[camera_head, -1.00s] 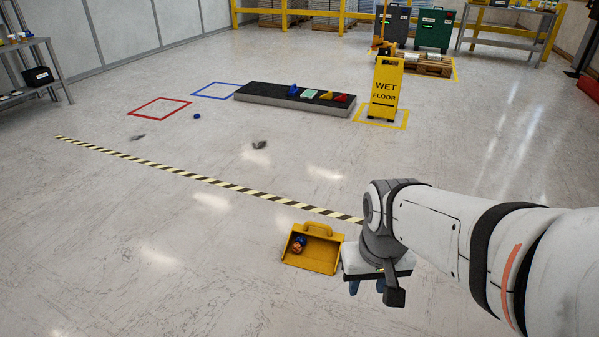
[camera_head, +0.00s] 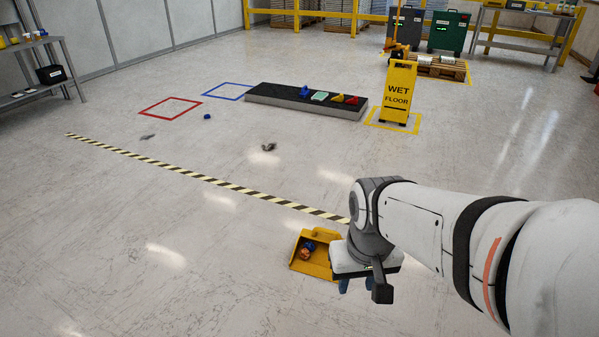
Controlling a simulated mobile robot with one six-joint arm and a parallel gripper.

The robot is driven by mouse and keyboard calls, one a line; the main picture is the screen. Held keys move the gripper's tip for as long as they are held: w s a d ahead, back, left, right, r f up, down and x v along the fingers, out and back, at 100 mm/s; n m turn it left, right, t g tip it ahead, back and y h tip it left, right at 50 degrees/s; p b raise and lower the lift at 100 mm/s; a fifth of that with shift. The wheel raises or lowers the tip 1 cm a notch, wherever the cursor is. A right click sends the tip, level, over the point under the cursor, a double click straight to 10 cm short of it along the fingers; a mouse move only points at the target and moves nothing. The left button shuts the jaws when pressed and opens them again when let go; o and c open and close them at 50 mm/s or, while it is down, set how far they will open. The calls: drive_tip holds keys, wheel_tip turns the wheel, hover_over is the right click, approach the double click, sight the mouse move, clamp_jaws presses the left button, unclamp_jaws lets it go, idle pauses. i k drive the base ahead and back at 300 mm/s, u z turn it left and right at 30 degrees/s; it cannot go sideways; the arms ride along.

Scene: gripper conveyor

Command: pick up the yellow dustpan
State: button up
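The yellow dustpan (camera_head: 323,266) lies on the floor just below the striped tape, with a small orange and blue item (camera_head: 308,249) inside it. My gripper (camera_head: 356,286) points down at the dustpan's right side and covers its right part and most of its handle.
Striped tape (camera_head: 196,176) runs across the floor. Beyond it lie small debris (camera_head: 268,147), a blue piece (camera_head: 207,116), a red square (camera_head: 170,107), a dark low platform (camera_head: 305,101) and a wet floor sign (camera_head: 398,90). The floor at left is clear.

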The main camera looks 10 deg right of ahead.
sight(317, 265)
drive_tip(key=i, duration=1.6)
drive_tip(key=z, duration=0.4)
